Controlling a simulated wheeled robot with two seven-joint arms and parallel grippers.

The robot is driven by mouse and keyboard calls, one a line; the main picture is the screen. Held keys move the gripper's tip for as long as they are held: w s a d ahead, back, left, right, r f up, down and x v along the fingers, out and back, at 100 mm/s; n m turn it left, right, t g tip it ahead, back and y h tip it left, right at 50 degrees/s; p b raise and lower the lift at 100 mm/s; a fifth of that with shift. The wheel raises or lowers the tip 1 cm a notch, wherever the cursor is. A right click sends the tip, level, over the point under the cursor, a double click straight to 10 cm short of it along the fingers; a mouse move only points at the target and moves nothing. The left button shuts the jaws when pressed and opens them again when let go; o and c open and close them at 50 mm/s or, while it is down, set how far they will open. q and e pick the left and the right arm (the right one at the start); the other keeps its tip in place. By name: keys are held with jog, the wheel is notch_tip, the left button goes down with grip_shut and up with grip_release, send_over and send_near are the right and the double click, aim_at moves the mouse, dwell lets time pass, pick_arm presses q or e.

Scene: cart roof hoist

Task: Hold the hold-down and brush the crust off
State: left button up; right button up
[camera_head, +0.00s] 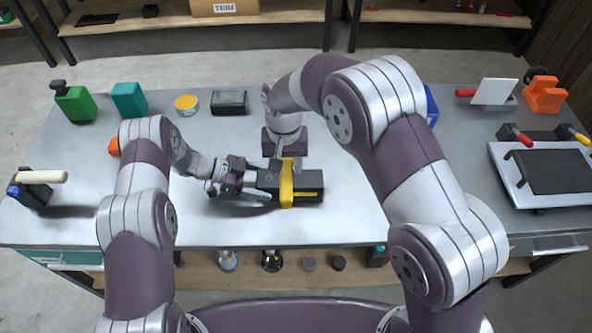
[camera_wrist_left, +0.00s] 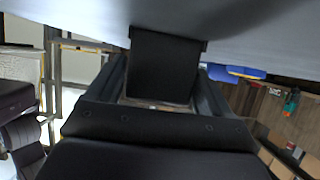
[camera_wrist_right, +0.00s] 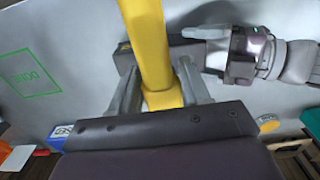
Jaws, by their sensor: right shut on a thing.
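A black block (camera_head: 263,182) lies on the table's front middle, with a yellow strap-like hold-down (camera_head: 287,184) across it. My right gripper (camera_head: 286,164) comes down from above and is shut on the hold-down; its fingers flank the yellow bar (camera_wrist_right: 150,50) in the right wrist view. My left gripper (camera_head: 250,184) is at the block's left end. I cannot make out any crust.
Green (camera_head: 75,103) and teal (camera_head: 129,100) containers, a yellow-topped tin (camera_head: 186,104) and a black box (camera_head: 229,102) stand along the back left. A tray with a dark plate (camera_head: 550,172) is at the right. A green DONE outline (camera_wrist_right: 30,75) marks the table.

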pick_arm(q)
jog(key=shift+o, duration=1)
jog(key=v, duration=0.4)
jog(key=r+p+v, duration=0.1)
jog(key=v, duration=0.3)
jog(key=shift+r, duration=0.1)
pick_arm(e)
jog(key=shift+r, duration=0.6)
